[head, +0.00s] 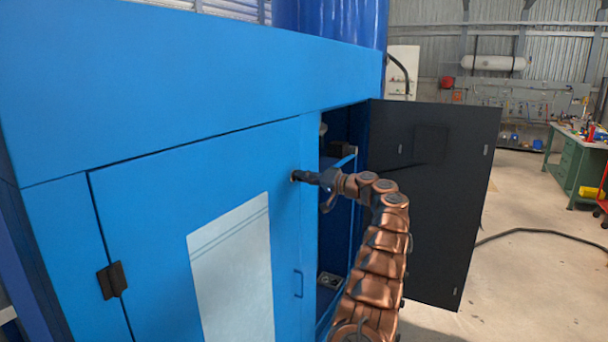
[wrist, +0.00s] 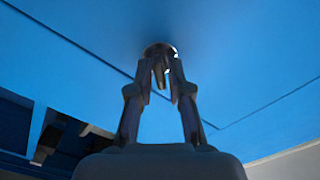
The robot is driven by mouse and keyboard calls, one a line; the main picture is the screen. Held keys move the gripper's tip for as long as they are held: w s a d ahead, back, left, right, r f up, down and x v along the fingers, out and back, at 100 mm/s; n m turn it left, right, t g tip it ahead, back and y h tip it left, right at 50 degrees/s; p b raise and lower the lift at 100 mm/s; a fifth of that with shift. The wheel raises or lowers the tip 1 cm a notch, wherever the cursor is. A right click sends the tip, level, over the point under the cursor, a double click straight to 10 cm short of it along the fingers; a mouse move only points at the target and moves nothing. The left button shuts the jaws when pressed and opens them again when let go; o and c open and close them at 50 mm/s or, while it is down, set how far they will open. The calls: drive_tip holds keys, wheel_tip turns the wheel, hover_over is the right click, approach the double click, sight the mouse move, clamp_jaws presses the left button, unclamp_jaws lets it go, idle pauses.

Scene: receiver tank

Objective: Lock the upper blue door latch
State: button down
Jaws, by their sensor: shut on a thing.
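The blue door (head: 155,210) of the cabinet is shut in its frame, with a pale panel on its face. My gripper (head: 296,176) is at the door's upper right part, touching or nearly touching its face. In the wrist view my gripper (wrist: 160,85) has its two fingers closed around a small metal latch (wrist: 158,54) that sits against the blue surface. The fingers hide part of the latch. In the head view the latch is mostly covered by the fingertips, and its turn cannot be told.
A dark door (head: 435,190) stands open at the right of the cabinet, close to my arm. The cabinet opening (head: 340,150) shows shelves inside. A small handle (head: 298,284) is lower on the blue door. Open floor (head: 530,260) lies to the right, with a green workbench (head: 570,160) beyond.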

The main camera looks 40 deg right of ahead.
drive_tip(key=shift+m+p, duration=1.4)
drive_tip(key=shift+m, duration=0.6)
drive_tip(key=shift+d, duration=0.1)
drive_tip(key=c, duration=1.3)
unclamp_jaws()
drive_tip(key=shift+o, duration=0.2)
drive_tip(key=v, duration=1.2)
